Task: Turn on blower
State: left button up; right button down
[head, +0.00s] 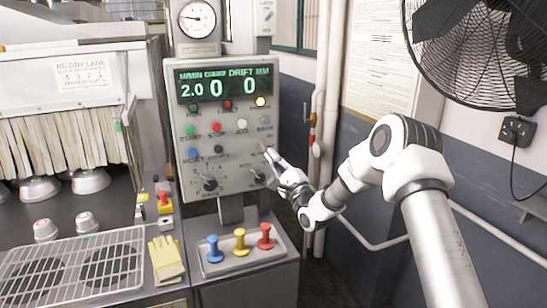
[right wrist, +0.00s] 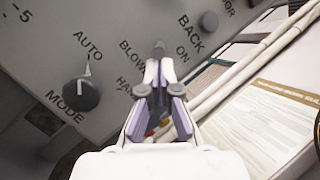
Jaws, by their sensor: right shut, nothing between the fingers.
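The grey control panel (head: 222,135) stands upright with a lit display reading 2.0, 0 and 0. A small dark blower switch (right wrist: 158,47) shows in the right wrist view, between the partly hidden word BLOWER and the word ON. Which way its lever points I cannot tell. My right gripper (head: 270,156) is shut and empty at the panel's right side. In the right wrist view its fingertips (right wrist: 159,70) are just below the switch and overlap its lower end; contact is unclear. My left gripper is out of view.
The MODE knob (right wrist: 81,94) is left of the fingers, and the BACK button (right wrist: 208,21) is above right. A black fan (head: 470,50) hangs at upper right.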

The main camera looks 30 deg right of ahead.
jog(key=shift+s+r+g+p, duration=0.15)
jog(key=shift+r+g+p, duration=0.2)
jog(key=shift+g+p, duration=0.3)
